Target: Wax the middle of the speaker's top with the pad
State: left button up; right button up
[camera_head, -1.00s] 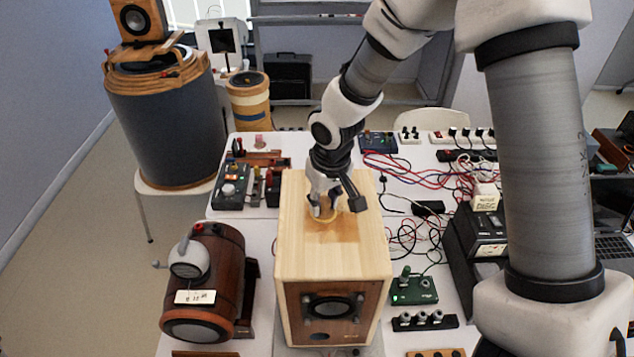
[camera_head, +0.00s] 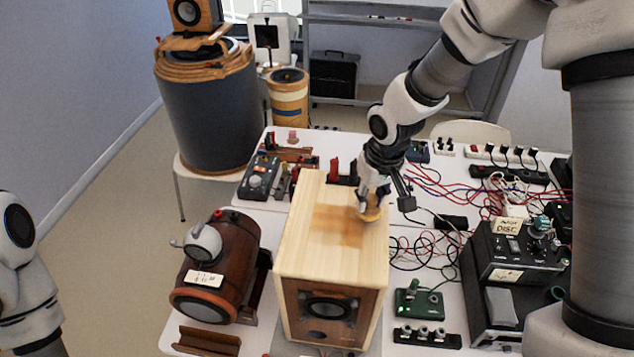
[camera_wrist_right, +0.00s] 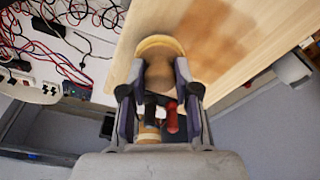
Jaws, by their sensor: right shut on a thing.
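The speaker (camera_head: 300,232) is a pale wooden box standing on the table, its dark round driver facing the front. A darker brown patch (camera_head: 340,226) shows in the middle of its top. My right gripper (camera_head: 370,200) is shut on the round tan pad (camera_head: 371,215) at the right edge of the top. In the right wrist view, the gripper (camera_wrist_right: 157,90) holds the pad (camera_wrist_right: 160,43) between both fingers, beside the brown patch. I cannot tell whether the pad touches the wood. My left gripper is out of view; only part of my left arm shows.
A brown barrel-shaped device (camera_head: 222,262) stands close left of the speaker. A green switch box (camera_head: 418,303), a black device (camera_head: 510,250) and tangled cables (camera_head: 425,250) lie to the right. A control box (camera_head: 258,180) sits behind on the left.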

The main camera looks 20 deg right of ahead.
aim_at(369, 198)
jog(key=shift+a+r, duration=0.15)
jog(key=shift+r, duration=0.4)
jog(key=shift+w+a+r, duration=0.15)
jog(key=shift+a+r, duration=0.15)
jog(key=shift+r, duration=0.4)
jog(key=shift+d+r, duration=0.15)
jog(key=shift+r, duration=0.55)
jog(key=shift+d+r, duration=0.15)
jog(key=shift+r, duration=0.5)
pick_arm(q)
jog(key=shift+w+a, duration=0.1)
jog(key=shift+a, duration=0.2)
pick_arm(e)
jog(key=shift+a+r, duration=0.2)
jog(key=shift+r, duration=0.05)
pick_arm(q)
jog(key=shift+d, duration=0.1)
pick_arm(e)
jog(key=shift+d, duration=0.1)
